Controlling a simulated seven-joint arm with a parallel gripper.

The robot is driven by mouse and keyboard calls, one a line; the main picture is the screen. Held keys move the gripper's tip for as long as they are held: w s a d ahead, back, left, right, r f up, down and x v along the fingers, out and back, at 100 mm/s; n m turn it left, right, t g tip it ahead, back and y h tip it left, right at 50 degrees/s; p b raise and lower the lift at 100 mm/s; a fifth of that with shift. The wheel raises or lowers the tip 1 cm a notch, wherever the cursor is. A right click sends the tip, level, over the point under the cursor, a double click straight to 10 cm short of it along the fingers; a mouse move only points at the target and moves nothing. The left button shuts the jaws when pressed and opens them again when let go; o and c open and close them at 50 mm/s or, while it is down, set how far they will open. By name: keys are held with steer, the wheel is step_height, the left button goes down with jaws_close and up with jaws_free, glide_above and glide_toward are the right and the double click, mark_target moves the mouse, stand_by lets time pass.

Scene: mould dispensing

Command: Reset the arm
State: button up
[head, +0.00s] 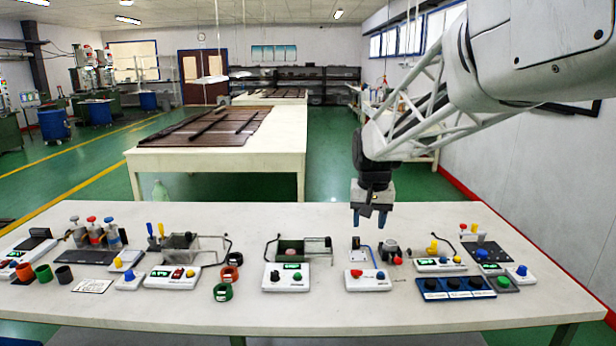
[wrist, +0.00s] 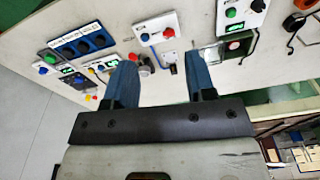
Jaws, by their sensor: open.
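My gripper (head: 370,217) hangs from my arm with its blue fingers pointing down, above the back part of the white table (head: 330,321), right of the middle. In the wrist view my gripper (wrist: 160,78) shows two blue fingers apart with nothing between them. It is clear of the devices on the table. Below it stands a white control box (head: 368,284) with a red and a blue button; it also shows in the wrist view (wrist: 157,27). A grey rounded device (head: 389,252) stands behind that box.
A white box with a green display (head: 287,284) stands to the left. Coloured rings (head: 222,292), pots and more control boxes fill the left side. The table's front strip is bare. Another table (head: 215,157) stands behind.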

steer(key=s+d+f, duration=0.2)
steer(key=s, duration=1.5)
steer(key=s+d+f+n+t, duration=0.1)
steer(key=s+d+f, duration=0.1)
steer(key=s, duration=1.6)
steer(key=shift+s, duration=0.3)
